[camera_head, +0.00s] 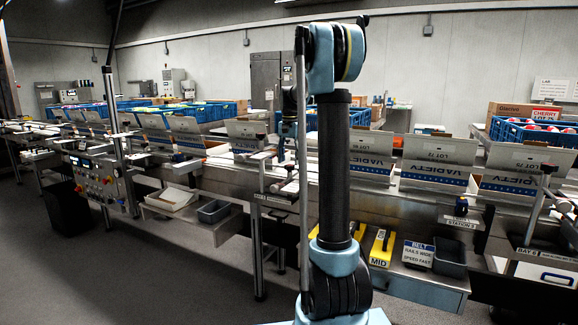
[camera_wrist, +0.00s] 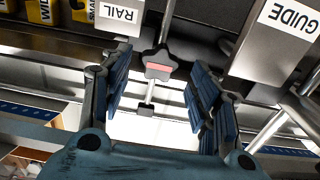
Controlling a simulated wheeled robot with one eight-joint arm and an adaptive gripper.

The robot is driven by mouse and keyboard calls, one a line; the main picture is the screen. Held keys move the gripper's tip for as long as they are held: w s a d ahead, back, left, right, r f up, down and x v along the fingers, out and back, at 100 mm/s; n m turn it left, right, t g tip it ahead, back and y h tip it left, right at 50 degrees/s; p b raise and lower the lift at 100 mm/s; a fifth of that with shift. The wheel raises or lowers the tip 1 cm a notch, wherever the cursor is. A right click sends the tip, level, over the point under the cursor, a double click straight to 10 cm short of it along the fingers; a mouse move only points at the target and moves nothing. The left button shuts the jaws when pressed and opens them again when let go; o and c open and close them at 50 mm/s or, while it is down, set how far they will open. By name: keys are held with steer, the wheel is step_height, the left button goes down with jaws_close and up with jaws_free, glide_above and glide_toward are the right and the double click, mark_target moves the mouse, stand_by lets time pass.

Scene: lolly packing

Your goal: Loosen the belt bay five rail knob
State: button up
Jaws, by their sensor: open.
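A dark star-shaped knob (camera_wrist: 159,65) with a pale red bar on its face sits on a metal rod in the middle of the wrist view. My gripper (camera_wrist: 160,72) is open, its blue-padded fingers on either side of the knob with a visible gap at each side. Whether the knob lies at the depth of the fingertips I cannot tell. A white RAIL label (camera_wrist: 119,15) is left of the knob and a GUIDE label (camera_wrist: 288,17) is right of it, both upside down. In the head view my arm stands across the middle, and I cannot make out the knob there.
Metal rods (camera_wrist: 285,117) cross the right of the wrist view. Yellow blocks (camera_wrist: 39,11) lie at its upper left. In the head view, VARIETY cartons (camera_head: 436,162) line the belt.

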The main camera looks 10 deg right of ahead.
steer(key=shift+f, duration=1.2)
steer(key=shift+c, duration=0.3)
steer(key=c, duration=1)
